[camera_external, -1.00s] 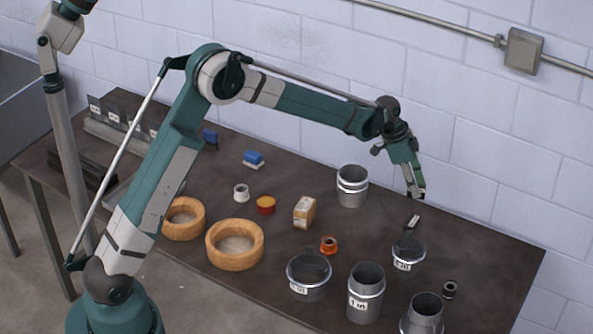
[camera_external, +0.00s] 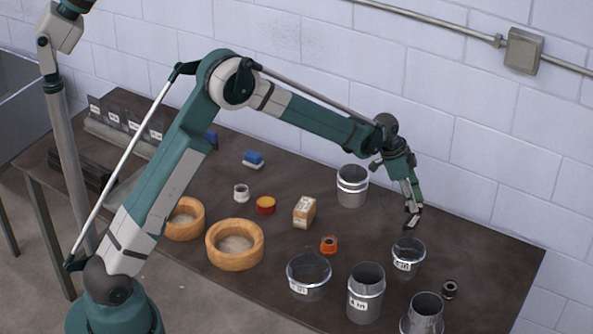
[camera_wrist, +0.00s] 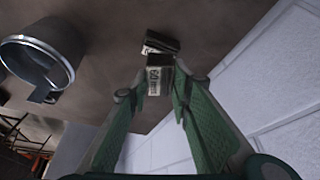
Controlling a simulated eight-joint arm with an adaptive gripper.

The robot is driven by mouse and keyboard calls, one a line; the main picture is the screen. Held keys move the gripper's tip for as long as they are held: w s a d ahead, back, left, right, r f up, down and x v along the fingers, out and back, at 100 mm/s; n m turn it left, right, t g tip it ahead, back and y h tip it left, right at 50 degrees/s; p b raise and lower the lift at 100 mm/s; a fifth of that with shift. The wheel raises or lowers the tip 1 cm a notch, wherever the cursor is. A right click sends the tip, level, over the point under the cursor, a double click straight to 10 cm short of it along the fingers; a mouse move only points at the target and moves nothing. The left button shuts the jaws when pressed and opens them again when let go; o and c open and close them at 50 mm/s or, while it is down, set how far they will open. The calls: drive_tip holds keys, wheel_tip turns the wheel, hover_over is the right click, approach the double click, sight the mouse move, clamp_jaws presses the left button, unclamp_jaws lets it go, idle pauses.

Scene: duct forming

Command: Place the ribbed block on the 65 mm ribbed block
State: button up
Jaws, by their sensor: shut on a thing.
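My gripper (camera_external: 412,207) points down at the right part of the table. In the wrist view its green fingers (camera_wrist: 158,84) are shut on a small dark ribbed block (camera_wrist: 157,74) with a pale printed label. Another dark block with a pale label, taken as the 65 mm ribbed block (camera_wrist: 162,42), shows just beyond the held one. In the external view this 65 mm block (camera_external: 413,222) lies on the table right under my fingertips. The held block is above it; whether they touch cannot be told. The held block is mostly hidden by the fingers in the external view.
A clear-looking round collar (camera_external: 408,257) stands close in front of the lower block; a round metal piece also shows in the wrist view (camera_wrist: 42,64). A metal duct (camera_external: 352,187) stands to the left. The wall (camera_external: 480,150) is behind.

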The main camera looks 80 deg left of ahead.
drive_tip(key=shift+f, duration=0.2)
drive_tip(key=shift+f, duration=1.9)
drive_tip(key=shift+f, duration=0.2)
drive_tip(key=o, duration=1)
drive_tip(key=shift+o, duration=0.2)
drive_tip(key=shift+r, duration=0.15)
drive_tip(key=v, duration=1.2)
drive_tip(key=shift+s+d+r, duration=0.1)
drive_tip(key=shift+r, duration=0.05)
